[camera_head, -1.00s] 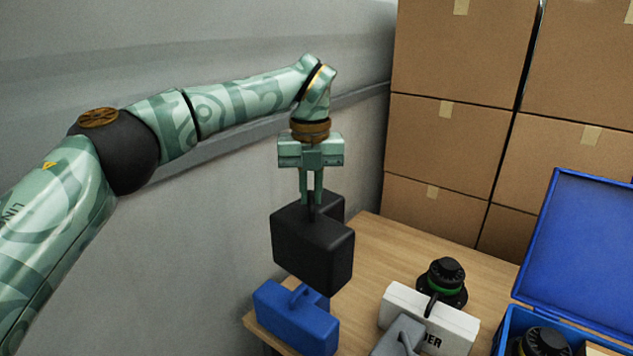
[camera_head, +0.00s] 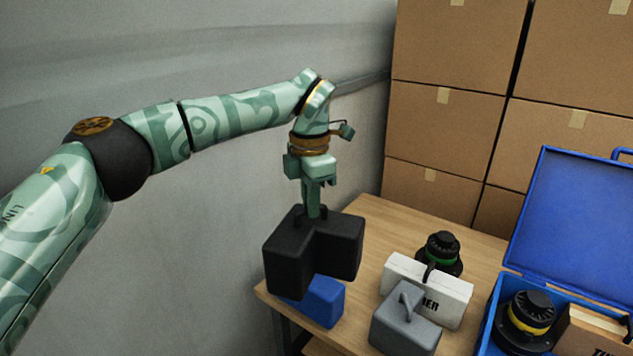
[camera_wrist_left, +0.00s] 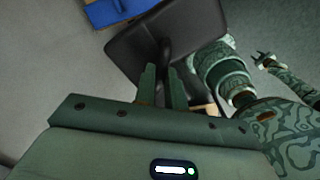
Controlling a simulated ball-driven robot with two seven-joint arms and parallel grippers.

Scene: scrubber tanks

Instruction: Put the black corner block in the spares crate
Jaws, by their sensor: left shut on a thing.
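The black corner block (camera_head: 330,248) is an L-shaped dark block with a handle on top. My left gripper (camera_head: 313,212) is shut on that handle and holds the block up over the table's left end, above and partly in front of a blue block (camera_head: 322,302). In the left wrist view, the black block (camera_wrist_left: 195,28) hangs beyond the left fingers (camera_wrist_left: 162,75). A blue crate (camera_head: 487,318) with its lid open stands at the right; no label shows on it. What looks like my right gripper (camera_wrist_left: 262,60) is small at the right of the wrist view, its jaws unclear.
A grey handled block (camera_head: 405,325), a white lettered block (camera_head: 440,288) and a black knob with a green ring (camera_head: 441,250) stand between the black block and crate. The crate holds a yellow-ringed knob (camera_head: 530,315) and a brown box (camera_head: 595,330). Cardboard boxes (camera_head: 445,120) rise behind.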

